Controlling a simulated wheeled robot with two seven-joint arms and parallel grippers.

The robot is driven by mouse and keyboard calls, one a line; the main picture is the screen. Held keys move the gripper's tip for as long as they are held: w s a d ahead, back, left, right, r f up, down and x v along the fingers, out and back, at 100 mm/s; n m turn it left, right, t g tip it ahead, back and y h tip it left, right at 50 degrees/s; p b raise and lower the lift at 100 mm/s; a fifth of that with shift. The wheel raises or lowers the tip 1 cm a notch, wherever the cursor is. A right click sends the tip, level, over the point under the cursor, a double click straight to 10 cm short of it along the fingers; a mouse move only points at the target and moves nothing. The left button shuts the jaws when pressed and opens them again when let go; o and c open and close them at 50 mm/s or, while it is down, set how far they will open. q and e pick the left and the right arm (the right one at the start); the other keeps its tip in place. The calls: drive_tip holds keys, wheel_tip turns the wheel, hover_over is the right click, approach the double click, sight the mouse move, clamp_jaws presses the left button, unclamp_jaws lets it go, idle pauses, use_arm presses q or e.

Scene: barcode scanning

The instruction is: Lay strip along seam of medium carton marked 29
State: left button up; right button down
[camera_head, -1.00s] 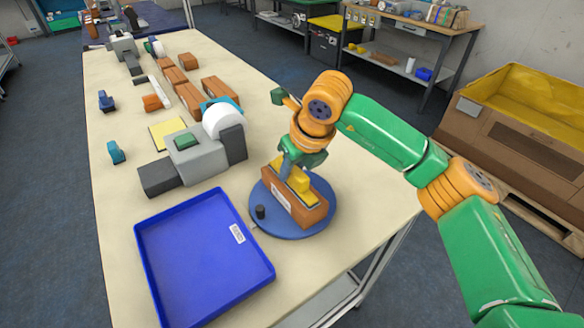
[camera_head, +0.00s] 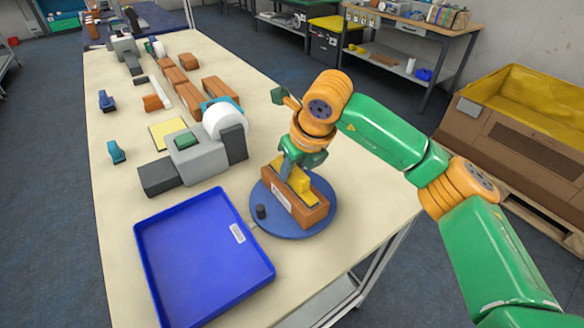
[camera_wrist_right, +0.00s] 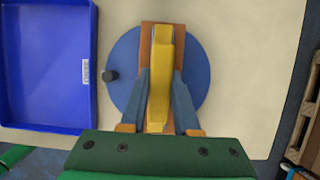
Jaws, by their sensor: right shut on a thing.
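The brown carton (camera_head: 306,214) lies on a round blue turntable (camera_head: 325,190) near the table's right edge. It has a white label on its side, too small to read, so I cannot tell whether it is marked 29. My right gripper (camera_head: 288,172) is over the carton, shut on a yellow tool (camera_head: 301,182). In the right wrist view the two blue-grey fingers (camera_wrist_right: 160,82) are on either side of the yellow tool (camera_wrist_right: 160,50), which lies lengthwise over the carton's top (camera_wrist_right: 147,35). The seam and any strip are hidden beneath it. My left gripper is not in view.
A blue tray (camera_head: 205,265) stands left of the turntable, with a black knob (camera_head: 261,211) between them. A grey machine with a white roll (camera_head: 224,122) stands behind. Several brown cartons (camera_head: 189,97) lie further back. Bare table is to the turntable's right.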

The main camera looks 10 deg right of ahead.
wheel_tip(320, 180, up, 7)
drive_tip(key=p, duration=0.5)
drive_tip(key=shift+f, duration=0.15)
